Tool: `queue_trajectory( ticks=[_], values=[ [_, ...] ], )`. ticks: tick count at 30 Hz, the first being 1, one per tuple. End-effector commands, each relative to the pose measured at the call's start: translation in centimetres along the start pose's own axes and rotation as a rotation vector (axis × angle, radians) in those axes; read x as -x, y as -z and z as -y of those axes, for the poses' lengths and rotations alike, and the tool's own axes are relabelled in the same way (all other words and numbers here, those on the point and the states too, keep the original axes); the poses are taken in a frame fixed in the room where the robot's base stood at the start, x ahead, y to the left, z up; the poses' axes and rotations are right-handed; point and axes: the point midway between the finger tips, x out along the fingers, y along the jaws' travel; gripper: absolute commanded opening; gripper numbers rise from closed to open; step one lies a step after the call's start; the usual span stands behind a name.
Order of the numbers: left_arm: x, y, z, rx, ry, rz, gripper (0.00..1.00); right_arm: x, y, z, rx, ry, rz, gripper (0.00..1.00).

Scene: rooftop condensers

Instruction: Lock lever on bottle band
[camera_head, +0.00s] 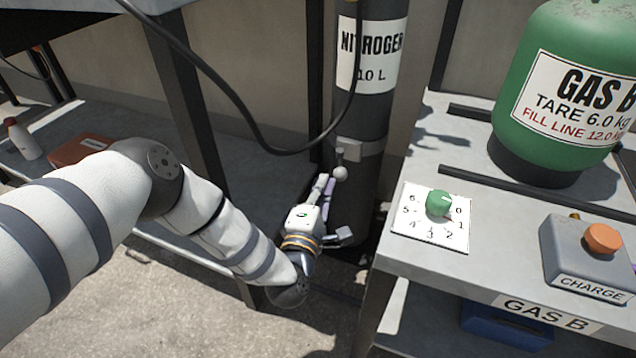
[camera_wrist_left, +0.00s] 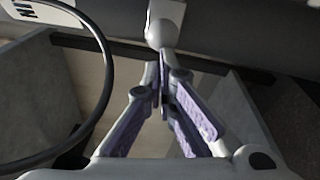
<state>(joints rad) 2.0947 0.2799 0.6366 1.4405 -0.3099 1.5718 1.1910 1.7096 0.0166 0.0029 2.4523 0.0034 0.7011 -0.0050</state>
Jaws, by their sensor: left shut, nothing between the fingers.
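The dark grey nitrogen bottle (camera_head: 365,110) stands upright behind the bench. The lever (camera_head: 340,158) hangs down from the block and ends in a pale ball knob (camera_head: 341,173). In the wrist view the knob (camera_wrist_left: 160,33) is just beyond the fingertips. My left gripper (camera_head: 327,181) is shut and empty, its fingertips beside and slightly below the knob. The wrist view shows its purple-padded fingers (camera_wrist_left: 163,58) meeting at the tips; I cannot tell whether they touch the knob. My right gripper is out of view.
A black hose (camera_head: 245,118) loops in front of the bottle. To the right, a bench (camera_head: 460,205) holds a green GAS B cylinder (camera_head: 560,80), a dial with a green knob (camera_head: 438,204) and a CHARGE button box (camera_head: 580,262). A dark bench post (camera_head: 195,100) stands left.

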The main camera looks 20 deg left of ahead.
Motion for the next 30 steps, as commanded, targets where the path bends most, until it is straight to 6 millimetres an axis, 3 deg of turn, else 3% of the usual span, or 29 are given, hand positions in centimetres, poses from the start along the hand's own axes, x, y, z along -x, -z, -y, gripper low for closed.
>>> queue_trajectory(
  ticks=[15, 30],
  values=[
    [-0.6, -4.7, 1.0, 0.001, -0.001, 0.001, 0.0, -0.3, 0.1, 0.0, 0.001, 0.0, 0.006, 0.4],
    [-1.2, -6.1, 1.2, 0.0, -0.001, 0.001, 0.0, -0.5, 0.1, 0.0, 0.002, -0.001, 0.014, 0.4]
  ],
)
